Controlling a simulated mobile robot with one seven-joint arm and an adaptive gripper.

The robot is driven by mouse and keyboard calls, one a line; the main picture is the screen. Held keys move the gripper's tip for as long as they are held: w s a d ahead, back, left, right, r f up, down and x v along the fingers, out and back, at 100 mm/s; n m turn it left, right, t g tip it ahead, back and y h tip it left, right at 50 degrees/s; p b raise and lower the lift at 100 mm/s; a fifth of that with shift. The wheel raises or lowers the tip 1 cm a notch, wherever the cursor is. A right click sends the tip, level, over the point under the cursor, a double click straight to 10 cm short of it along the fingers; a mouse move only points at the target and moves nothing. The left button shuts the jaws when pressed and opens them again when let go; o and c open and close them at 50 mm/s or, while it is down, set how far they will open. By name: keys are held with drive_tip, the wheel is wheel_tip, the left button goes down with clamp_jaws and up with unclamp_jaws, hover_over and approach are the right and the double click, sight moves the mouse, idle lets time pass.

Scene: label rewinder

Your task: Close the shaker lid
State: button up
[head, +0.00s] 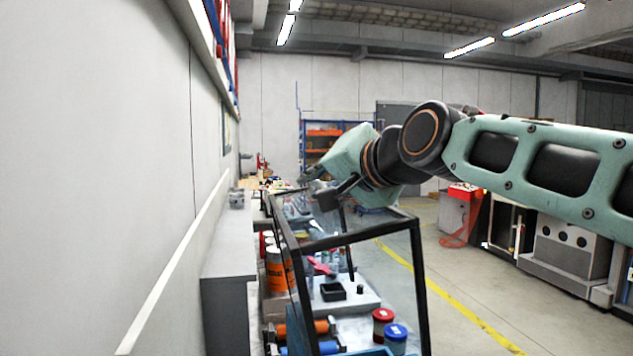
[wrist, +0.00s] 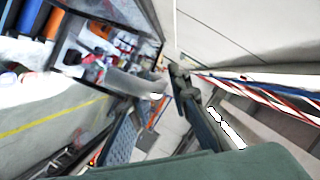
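A black-framed clear enclosure (head: 360,237) stands at low centre in the head view, and I take it to be the shaker with its lid. I cannot tell which panel is the lid or how far it stands open. Its dark frame also shows at the upper left of the wrist view (wrist: 148,18). My gripper (head: 314,187) is at the enclosure's far upper edge, its two dark fingers spread apart. Whether they touch the frame is unclear.
Inside or behind the clear panels are a black square tray (head: 333,292), orange cans (head: 277,270), a red-lidded jar (head: 383,325) and a blue-lidded jar (head: 396,338). A grey ledge (head: 228,262) and wall are close on the left. Open floor (head: 470,290) lies right.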

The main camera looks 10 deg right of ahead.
drive_tip(key=shift+c, duration=0.5)
clamp_jaws()
